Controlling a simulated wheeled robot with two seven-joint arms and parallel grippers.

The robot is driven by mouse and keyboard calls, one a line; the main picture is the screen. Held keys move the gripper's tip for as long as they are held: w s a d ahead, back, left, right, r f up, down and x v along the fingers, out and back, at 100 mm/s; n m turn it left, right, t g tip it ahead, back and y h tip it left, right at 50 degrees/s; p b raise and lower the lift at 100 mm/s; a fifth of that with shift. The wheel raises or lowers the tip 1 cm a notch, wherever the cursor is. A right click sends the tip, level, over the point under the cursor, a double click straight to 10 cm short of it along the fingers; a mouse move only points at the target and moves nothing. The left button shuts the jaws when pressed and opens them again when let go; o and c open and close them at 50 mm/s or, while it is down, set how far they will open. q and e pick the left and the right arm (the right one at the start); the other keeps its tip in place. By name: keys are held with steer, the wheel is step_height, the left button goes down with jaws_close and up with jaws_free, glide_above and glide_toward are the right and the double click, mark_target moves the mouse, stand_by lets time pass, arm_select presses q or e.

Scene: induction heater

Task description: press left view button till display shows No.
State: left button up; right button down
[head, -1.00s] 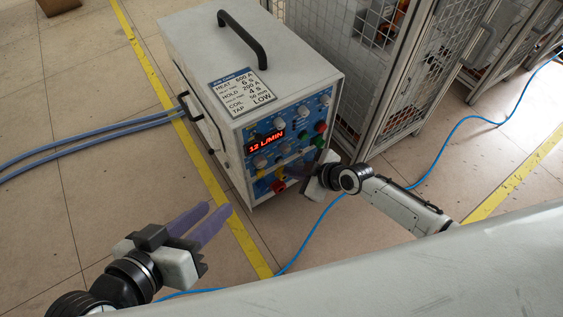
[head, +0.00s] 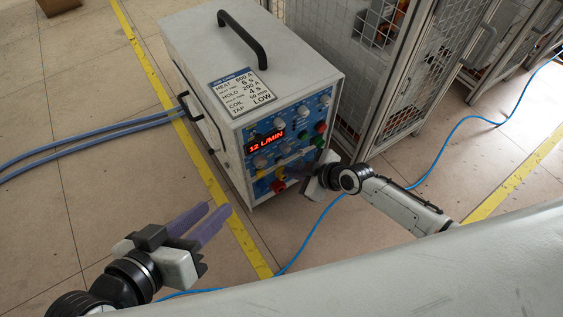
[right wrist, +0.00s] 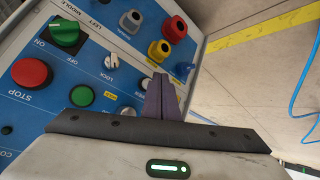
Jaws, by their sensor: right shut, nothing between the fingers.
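The induction heater (head: 195,50) is a grey box with a blue front panel of knobs and buttons. Its red display (head: 266,142) reads "12 L/MIN". Pale round controls sit below the display, including one at the left (head: 260,161); their labels are too small to read, so I cannot tell which is the left view button. My right gripper (head: 290,172) is shut and empty in front of the lower panel. In the right wrist view its fingertips (right wrist: 160,80) point at the panel and hide part of it; contact cannot be told. My left gripper (head: 218,215) is open and empty, left of the heater.
A mesh cage (head: 390,90) stands right of the heater. A blue cable (head: 318,225) crosses the floor.

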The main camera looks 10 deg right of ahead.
steer(key=shift+w+a, duration=0.15)
steer(key=shift+w, duration=0.25)
steer(key=shift+w+a, duration=0.15)
steer(key=shift+w, duration=0.25)
stand_by(0.7)
stand_by(0.3)
steer(key=shift+s+d, duration=0.3)
steer(key=shift+s, duration=0.5)
